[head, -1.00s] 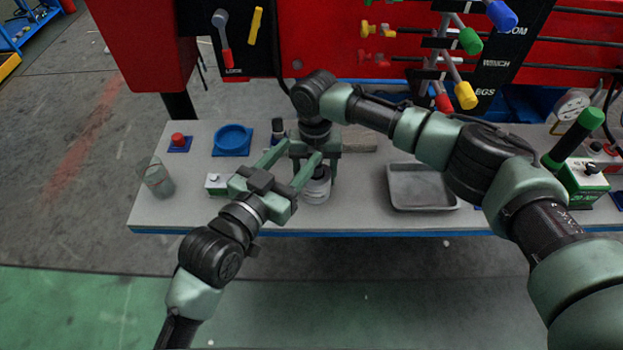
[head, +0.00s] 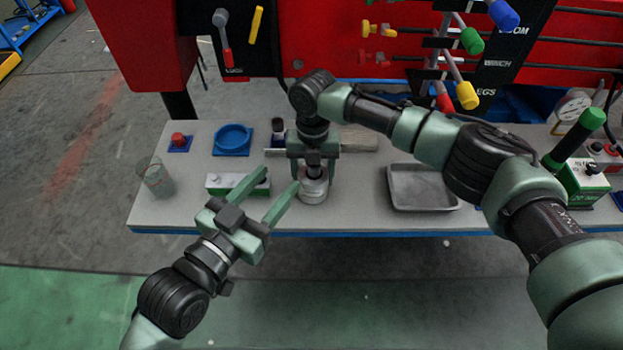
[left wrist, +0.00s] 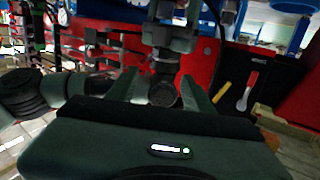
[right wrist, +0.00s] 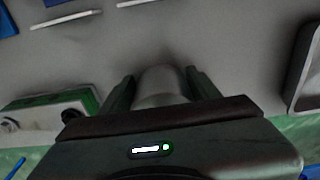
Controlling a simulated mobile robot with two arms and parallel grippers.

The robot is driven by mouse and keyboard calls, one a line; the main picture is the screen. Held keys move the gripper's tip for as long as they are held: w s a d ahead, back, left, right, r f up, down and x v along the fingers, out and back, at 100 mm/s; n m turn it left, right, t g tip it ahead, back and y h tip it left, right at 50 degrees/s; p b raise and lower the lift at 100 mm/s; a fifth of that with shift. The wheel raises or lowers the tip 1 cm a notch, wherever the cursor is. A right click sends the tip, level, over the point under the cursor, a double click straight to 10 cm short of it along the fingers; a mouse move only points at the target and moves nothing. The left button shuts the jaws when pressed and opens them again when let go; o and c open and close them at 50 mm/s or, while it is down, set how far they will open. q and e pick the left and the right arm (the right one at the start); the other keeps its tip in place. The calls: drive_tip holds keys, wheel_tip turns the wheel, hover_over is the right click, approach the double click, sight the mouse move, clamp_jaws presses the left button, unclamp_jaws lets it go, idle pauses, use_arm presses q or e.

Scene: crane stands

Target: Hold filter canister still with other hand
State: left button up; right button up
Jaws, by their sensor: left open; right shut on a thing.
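The filter canister (head: 313,190) is a short pale grey cylinder with a darker top, standing upright near the table's front edge. My right gripper (head: 314,172) comes down from above and is shut on its upper part. In the right wrist view the canister (right wrist: 162,88) shows as a grey cylinder between the fingers. My left gripper (head: 281,181) is open and empty, just left of and in front of the canister, its fingers pointing toward it. In the left wrist view a dark round end (left wrist: 163,94) shows beyond the open fingers; the right gripper partly hides the canister's top.
A green and white box (head: 238,184) lies close behind the left fingers. A clear glass (head: 157,178), a blue round dish (head: 232,139) and a red button (head: 179,140) stand to the left. A grey metal tray (head: 422,188) lies to the right.

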use_arm(q)
drive_tip(key=shift+f, duration=0.1)
drive_tip(key=shift+c, duration=1.1)
drive_tip(key=h, duration=0.1)
approach(310, 172)
drive_tip(key=w, duration=0.1)
drive_tip(key=shift+m+g, duration=0.4)
drive_tip(key=shift+x, duration=4.45)
drive_tip(key=shift+d+r, duration=0.15)
drive_tip(key=shift+r, duration=0.1)
clamp_jaws()
